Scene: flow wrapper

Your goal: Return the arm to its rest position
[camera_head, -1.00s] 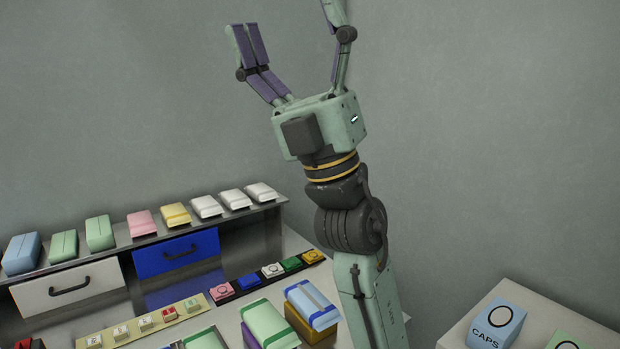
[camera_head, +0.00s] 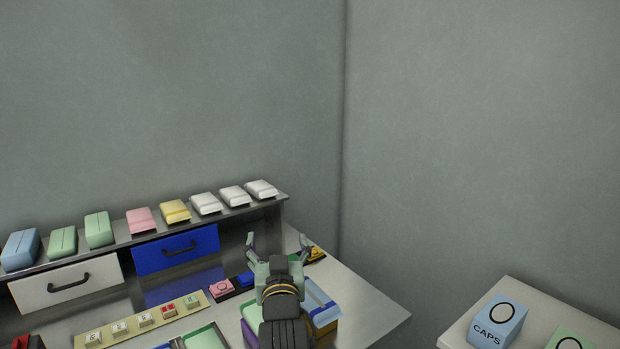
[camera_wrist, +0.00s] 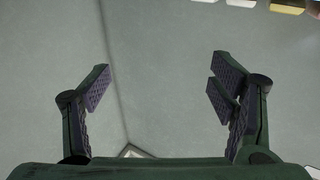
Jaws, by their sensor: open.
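In the wrist view my gripper (camera_wrist: 160,85) is open, with nothing between the fingers and only grey wall beyond.
A shelf (camera_head: 135,238) carries a row of coloured packets above a white drawer (camera_head: 68,284) and a blue drawer (camera_head: 176,250). A side table at right holds a blue CAPS box (camera_head: 497,322). The table's right part (camera_head: 375,308) is clear.

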